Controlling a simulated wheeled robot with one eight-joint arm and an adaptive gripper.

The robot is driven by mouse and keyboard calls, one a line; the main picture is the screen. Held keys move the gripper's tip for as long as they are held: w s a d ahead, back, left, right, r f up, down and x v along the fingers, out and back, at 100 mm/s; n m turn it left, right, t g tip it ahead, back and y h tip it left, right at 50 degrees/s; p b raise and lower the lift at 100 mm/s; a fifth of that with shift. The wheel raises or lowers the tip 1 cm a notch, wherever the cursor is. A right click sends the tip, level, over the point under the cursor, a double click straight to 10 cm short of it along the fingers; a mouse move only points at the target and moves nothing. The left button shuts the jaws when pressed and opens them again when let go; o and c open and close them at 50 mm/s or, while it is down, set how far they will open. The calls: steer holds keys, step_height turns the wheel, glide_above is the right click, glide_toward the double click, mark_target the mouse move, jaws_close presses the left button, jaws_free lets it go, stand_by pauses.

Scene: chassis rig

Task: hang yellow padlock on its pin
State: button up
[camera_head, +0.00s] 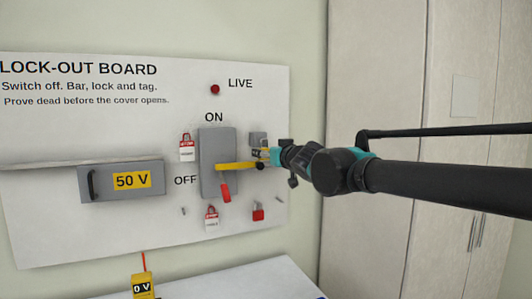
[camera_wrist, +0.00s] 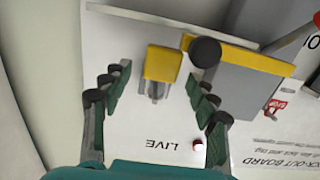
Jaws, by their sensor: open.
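The yellow padlock (camera_wrist: 163,63) is a yellow block with a grey shackle, against the white board. In the wrist view the picture is upside down, and the shackle points down in it. My gripper (camera_wrist: 155,80) is open, with one dark green finger on each side of the padlock and visible gaps to it. In the head view my gripper (camera_head: 273,155) is at the board just right of the grey switch box (camera_head: 216,150). It largely hides the padlock there. I cannot tell whether the shackle is around a pin.
A yellow bar (camera_head: 235,166) with a black knob (camera_wrist: 205,52) crosses the switch box close to my gripper. A red padlock (camera_head: 258,212) and red-and-white tags (camera_head: 186,149) are on the board. A tall cabinet (camera_head: 400,90) stands at right.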

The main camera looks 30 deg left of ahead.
steer(key=v, duration=1)
steer(key=shift+s+d, duration=0.2)
